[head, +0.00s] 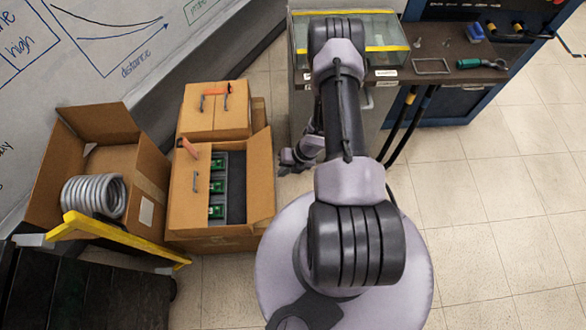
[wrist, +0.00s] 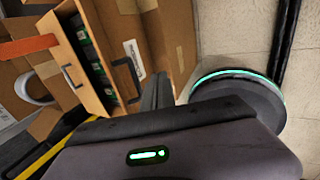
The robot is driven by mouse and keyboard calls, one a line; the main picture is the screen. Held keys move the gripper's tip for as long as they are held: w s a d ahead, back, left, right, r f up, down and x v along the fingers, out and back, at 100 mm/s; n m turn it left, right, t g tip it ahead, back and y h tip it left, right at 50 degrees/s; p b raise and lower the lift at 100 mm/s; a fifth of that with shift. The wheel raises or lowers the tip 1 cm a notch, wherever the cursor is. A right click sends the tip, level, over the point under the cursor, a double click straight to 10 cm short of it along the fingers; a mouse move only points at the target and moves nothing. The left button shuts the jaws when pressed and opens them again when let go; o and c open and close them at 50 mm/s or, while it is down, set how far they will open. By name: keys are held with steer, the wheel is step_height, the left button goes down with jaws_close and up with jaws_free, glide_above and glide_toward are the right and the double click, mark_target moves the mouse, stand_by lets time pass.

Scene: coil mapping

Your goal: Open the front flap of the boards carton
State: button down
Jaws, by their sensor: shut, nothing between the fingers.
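The boards carton (head: 262,185) is a brown box left of my gripper in the head view. Green boards (head: 217,187) show in a grey insert in its opening, beside a dark area. In the wrist view, the carton's green boards (wrist: 92,62) show at upper left, with a dark handle (wrist: 127,75) on the panel nearest my fingers. My gripper (head: 287,160) is shut and empty, just right of the carton. I cannot tell whether it touches the panel.
An open carton (head: 110,128) with a coiled grey hose (head: 95,195) stands at left. A closed carton (head: 213,120) stands behind the boards carton. A yellow rail (head: 125,237) crosses at the front left. A bench (head: 440,75) is behind; tiled floor (head: 490,220) is clear at right.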

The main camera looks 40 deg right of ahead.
mark_target(266, 171)
steer(key=shift+w+a+r, duration=0.15)
steer(key=shift+w+a, duration=0.15)
steer(key=shift+a, duration=0.15)
steer(key=shift+w+a+r, duration=0.15)
steer(key=shift+w+a, duration=0.1)
steer(key=shift+a, duration=0.2)
steer(key=shift+w+a+r+g+h+p, duration=0.2)
steer(key=shift+w+a+r+g+h, duration=0.15)
steer(key=shift+a+r+h, duration=0.25)
steer(key=shift+w+a+r+g+h+p, duration=0.15)
steer(key=shift+w+a+r+g+h, duration=0.15)
steer(key=shift+r, duration=0.45)
steer(key=shift+w+a+r+g+h+p, duration=0.25)
steer(key=shift+w+a+r+h, duration=0.1)
steer(key=shift+a+r+h, duration=0.3)
steer(key=shift+d, duration=0.1)
steer(key=shift+r+p, duration=0.55)
steer(key=shift+r, duration=0.35)
